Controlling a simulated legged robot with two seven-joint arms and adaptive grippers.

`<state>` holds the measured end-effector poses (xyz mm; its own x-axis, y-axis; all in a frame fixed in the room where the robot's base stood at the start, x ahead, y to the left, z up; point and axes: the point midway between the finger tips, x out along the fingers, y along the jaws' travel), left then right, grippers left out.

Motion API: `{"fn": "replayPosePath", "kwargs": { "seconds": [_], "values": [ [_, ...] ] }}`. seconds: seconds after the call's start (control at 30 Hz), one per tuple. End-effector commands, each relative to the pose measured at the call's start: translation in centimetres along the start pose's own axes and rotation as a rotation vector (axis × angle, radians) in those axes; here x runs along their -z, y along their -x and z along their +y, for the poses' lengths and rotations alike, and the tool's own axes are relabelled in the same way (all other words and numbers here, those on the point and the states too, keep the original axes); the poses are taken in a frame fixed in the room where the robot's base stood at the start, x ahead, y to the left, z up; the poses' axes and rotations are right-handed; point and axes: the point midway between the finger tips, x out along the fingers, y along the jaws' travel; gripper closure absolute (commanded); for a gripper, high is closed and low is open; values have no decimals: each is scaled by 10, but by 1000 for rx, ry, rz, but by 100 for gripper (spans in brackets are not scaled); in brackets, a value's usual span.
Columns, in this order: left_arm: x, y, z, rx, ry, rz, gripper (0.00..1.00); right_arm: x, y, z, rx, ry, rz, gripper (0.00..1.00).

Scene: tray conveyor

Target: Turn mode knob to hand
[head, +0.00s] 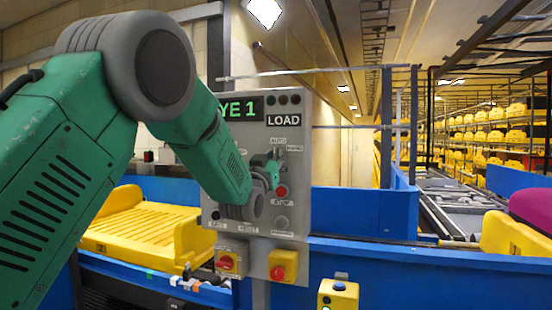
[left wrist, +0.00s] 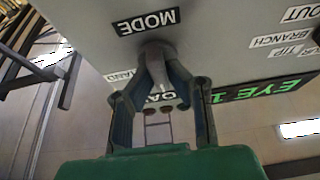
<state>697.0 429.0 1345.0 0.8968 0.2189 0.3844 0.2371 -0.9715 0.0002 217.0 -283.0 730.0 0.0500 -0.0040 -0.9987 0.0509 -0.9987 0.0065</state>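The grey control panel (head: 298,110) stands upright in the middle of the head view, with small AUTO (head: 279,141) and HAND (head: 294,150) labels. My left gripper (head: 275,164) is at the panel face just below these labels. In the left wrist view, its fingertips (left wrist: 156,52) come together at the panel beside the MODE label (left wrist: 146,22). My right gripper is in neither view.
A red button (head: 281,191) is just below the gripper. A yellow tray (head: 145,235) lies on the conveyor at left. Blue conveyor walls (head: 370,265) run along the front.

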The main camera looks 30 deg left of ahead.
Motion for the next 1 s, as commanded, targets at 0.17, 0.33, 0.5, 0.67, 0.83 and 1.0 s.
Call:
{"fn": "replayPosePath", "kwargs": {
  "seconds": [0.17,0.33,0.5,0.67,0.83,1.0],
  "values": [
    [-2,0,3,-5,-1,-4,100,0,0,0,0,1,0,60],
    [-3,0,2,-12,-23,-6,100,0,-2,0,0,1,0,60],
    [-4,1,2,-40,-89,-7,100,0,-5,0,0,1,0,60],
    [-5,1,2,-85,-196,-8,100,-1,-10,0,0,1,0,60],
    [-5,1,2,-146,-340,-7,100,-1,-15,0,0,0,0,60],
    [-6,1,2,-208,-490,-9,100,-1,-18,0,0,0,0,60]
  ]
}}
